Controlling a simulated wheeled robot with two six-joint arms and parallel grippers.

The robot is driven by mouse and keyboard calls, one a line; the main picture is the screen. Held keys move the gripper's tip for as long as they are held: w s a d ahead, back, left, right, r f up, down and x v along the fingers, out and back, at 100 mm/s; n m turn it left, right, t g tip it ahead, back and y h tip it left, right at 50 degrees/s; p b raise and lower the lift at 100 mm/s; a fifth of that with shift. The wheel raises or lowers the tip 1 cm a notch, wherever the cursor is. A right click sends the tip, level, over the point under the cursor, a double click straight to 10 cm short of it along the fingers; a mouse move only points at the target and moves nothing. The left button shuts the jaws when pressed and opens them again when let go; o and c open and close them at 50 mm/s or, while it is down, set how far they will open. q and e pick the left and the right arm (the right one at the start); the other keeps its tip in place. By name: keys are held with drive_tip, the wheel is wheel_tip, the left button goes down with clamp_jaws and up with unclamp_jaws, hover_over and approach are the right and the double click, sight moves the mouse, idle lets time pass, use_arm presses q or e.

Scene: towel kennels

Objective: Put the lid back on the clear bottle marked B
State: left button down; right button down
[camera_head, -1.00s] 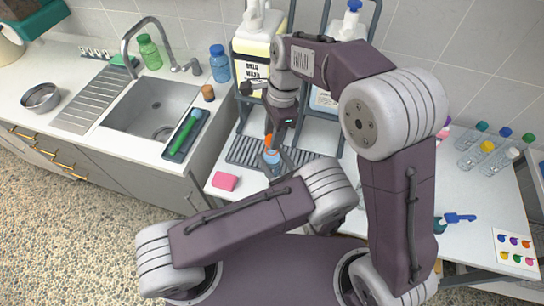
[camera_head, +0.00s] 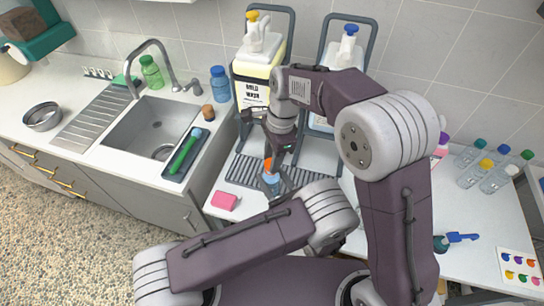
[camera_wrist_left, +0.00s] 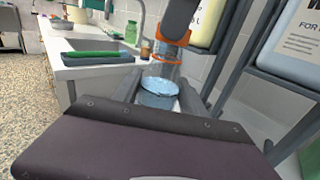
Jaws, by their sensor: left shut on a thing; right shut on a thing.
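A small clear bottle with pale blue liquid (camera_head: 271,181) is upright over the grey drain grille in the head view. It also shows in the left wrist view (camera_wrist_left: 160,86), between the fingers of my left gripper (camera_wrist_left: 157,98), which is shut on it. An orange lid (camera_head: 268,164) is directly above the bottle, held by my right gripper (camera_head: 274,158), which comes down from above. In the left wrist view the orange lid (camera_wrist_left: 172,40) is at the bottle's top; whether it is seated I cannot tell. No letter on the bottle is readable.
A pink sponge (camera_head: 224,200) lies left of the grille (camera_head: 245,171). Two large jugs (camera_head: 251,88) stand in racks behind. A sink (camera_head: 150,128) and a tray with a green brush (camera_head: 184,155) are left. Several bottles (camera_head: 483,172) and a colour card (camera_head: 518,268) are right.

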drive_tip(key=shift+f, duration=0.55)
idle(0.4)
drive_tip(key=m, duration=0.5)
drive_tip(key=shift+t, duration=0.4)
drive_tip(key=m, duration=0.2)
drive_tip(key=shift+s+m, duration=0.1)
drive_tip(key=shift+m, duration=0.3)
drive_tip(key=m+t, duration=0.1)
drive_tip(key=m, duration=0.4)
drive_tip(key=c, duration=1)
unclamp_jaws()
